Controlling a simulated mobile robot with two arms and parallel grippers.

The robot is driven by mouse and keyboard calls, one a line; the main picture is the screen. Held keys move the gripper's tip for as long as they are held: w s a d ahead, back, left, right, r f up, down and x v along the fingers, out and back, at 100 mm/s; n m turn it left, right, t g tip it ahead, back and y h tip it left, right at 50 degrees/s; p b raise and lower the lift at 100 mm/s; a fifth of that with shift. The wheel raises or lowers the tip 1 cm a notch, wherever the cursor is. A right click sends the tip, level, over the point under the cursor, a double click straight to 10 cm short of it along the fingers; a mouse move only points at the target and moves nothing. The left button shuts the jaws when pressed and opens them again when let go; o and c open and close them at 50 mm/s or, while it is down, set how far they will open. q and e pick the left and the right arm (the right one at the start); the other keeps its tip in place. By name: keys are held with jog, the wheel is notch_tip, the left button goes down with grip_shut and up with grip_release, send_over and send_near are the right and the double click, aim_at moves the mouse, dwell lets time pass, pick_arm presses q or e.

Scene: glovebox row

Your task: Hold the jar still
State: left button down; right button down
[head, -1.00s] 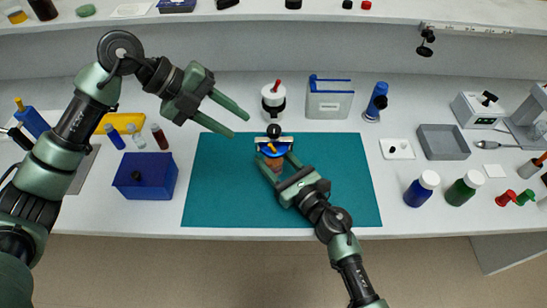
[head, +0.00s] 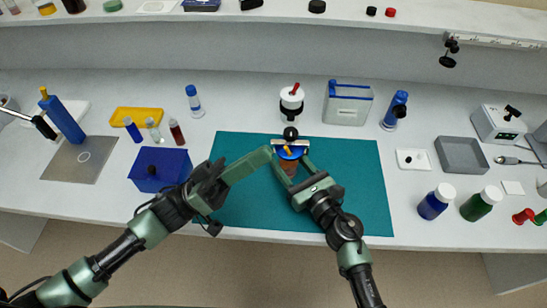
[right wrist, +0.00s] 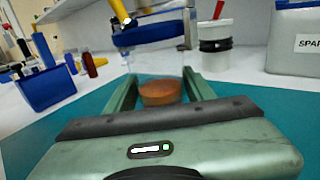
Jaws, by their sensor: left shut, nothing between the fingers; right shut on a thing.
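The jar (head: 289,165) stands upright on the teal mat (head: 360,190), with brown contents low inside and a blue band and a yellow piece at its top. My right gripper (head: 291,172) is shut on it from the front. In the right wrist view the clear jar (right wrist: 160,62) sits between my right fingers (right wrist: 157,92). My left gripper (head: 270,152) is shut and empty, its tips close to the jar's upper left side. I cannot tell if they touch it.
A black ball (head: 291,133) on a pale bar is just behind the jar. A white pot (head: 291,103) and a clear bin (head: 348,104) stand behind the mat. A blue box (head: 160,168) is left of it, bottles (head: 436,202) right. The mat's right part is clear.

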aim_at(288, 151)
pick_arm(q)
jog(key=a+f+n+t+y, duration=0.2)
jog(key=f+n+t+y, duration=0.1)
jog(key=n, duration=0.5)
jog(key=a+f+n+t+y, duration=0.2)
jog(key=f+n+t+y, duration=0.2)
jog(key=f+n+y, duration=0.2)
jog(key=a+f+n+t+y, duration=0.2)
jog(key=f+n+t+y, duration=0.2)
jog(key=n, duration=0.6)
notch_tip(288, 151, down, 3)
jog(key=shift+s+a+r+n+y, duration=0.15)
jog(key=shift+n+y, duration=0.25)
jog(key=shift+y, duration=0.2)
jog(key=x, duration=1)
jog(key=shift+w+d+r, duration=0.2)
jog(key=shift+d, duration=0.05)
jog(key=d, duration=0.2)
jog(key=d+r, duration=0.1)
jog(key=shift+w+d+r, duration=0.1)
jog(key=shift+w, duration=0.2)
